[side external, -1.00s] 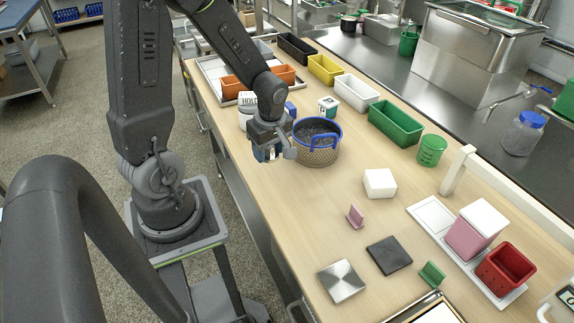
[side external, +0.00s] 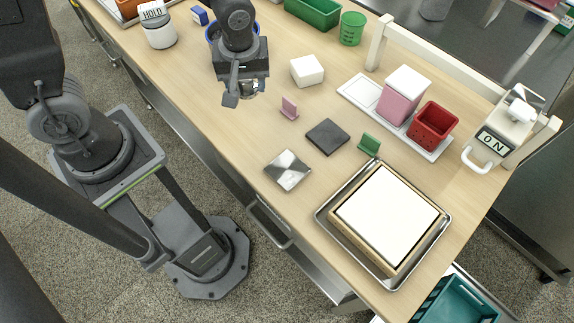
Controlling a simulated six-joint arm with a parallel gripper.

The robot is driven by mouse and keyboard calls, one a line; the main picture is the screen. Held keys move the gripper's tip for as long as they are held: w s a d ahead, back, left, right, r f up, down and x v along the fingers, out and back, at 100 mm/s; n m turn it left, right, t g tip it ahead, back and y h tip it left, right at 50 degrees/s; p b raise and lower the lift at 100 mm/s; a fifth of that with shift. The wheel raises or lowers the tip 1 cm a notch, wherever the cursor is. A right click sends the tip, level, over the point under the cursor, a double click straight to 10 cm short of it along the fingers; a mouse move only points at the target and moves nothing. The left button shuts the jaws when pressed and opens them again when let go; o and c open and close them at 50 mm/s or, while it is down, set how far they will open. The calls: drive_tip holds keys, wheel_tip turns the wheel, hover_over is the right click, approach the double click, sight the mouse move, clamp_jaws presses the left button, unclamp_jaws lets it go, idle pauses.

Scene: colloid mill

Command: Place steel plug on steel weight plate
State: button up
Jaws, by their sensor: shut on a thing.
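My gripper (side external: 243,88) is above the wooden bench, left of a small pink upright piece. It is shut on a small shiny thing, apparently the steel plug, mostly hidden by the fingers. The steel weight plate (side external: 287,170), a flat shiny square, lies on the bench nearer the front edge, below and right of my gripper in the picture. Nothing rests on it. My gripper is apart from it.
A dark square plate (side external: 327,136) lies beside the steel one, between a pink piece (side external: 289,107) and a green piece (side external: 368,143). A white block (side external: 307,70) stands behind. A white-topped pad in a metal tray (side external: 325,221) lies right. A blue-rimmed basket (side external: 209,32) is behind my arm.

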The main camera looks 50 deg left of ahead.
drive_tip(key=d+m, duration=0.1)
drive_tip(key=d, duration=0.3)
hover_over(287, 167)
drive_tip(key=f, duration=0.6)
drive_tip(key=shift+s+d+f, duration=0.15)
drive_tip(key=shift+d+f, duration=0.05)
drive_tip(key=shift+f, duration=2.2)
drive_tip(key=shift+f, duration=0.2)
drive_tip(key=o, duration=1)
drive_tip(key=shift+c, duration=0.2)
drive_tip(key=shift+r, duration=0.1)
